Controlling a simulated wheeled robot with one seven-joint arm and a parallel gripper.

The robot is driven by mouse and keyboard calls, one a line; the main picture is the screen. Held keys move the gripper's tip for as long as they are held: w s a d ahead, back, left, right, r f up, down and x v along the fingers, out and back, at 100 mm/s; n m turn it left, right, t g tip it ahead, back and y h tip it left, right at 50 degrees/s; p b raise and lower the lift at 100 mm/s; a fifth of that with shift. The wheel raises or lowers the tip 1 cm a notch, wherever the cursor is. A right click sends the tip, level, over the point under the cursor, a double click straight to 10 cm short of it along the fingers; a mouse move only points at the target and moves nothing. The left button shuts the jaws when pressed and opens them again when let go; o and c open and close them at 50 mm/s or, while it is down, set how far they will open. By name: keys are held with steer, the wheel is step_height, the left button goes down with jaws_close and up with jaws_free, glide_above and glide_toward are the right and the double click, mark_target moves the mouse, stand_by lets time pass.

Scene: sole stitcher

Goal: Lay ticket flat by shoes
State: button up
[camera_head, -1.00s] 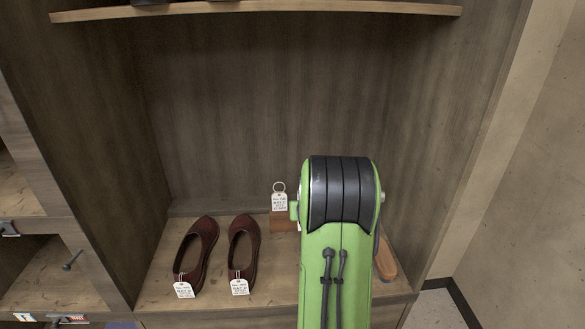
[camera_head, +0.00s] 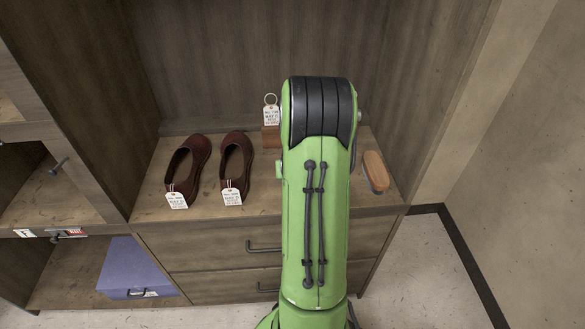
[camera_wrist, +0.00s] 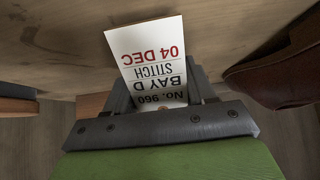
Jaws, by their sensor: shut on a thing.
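My gripper (camera_wrist: 160,88) is shut on a white ticket (camera_wrist: 150,52) in the wrist view. The ticket reads "No. 960, BAY D, STITCH, 04 DEC" upside down and sticks out beyond the fingers over the wooden shelf. I cannot tell whether it touches the shelf. In the head view my green arm hides the gripper and this ticket. One shoe (camera_wrist: 280,78) shows at the right in the wrist view.
A ringed white tag (camera_head: 271,115) stands upright on a small wooden block (camera_head: 270,138) right of the shoes. A brush (camera_head: 376,171) lies at the shelf's right. Drawers (camera_head: 200,240) are below, and a purple box (camera_head: 130,267) stands lower left. Side walls bound the shelf.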

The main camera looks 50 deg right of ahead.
steer(key=o, duration=1.1)
steer(key=shift+r, duration=0.1)
steer(key=p+v, duration=0.4)
steer(key=v, duration=1.1)
steer(key=shift+s+a+r, duration=0.15)
steer(key=shift+a+r, duration=0.1)
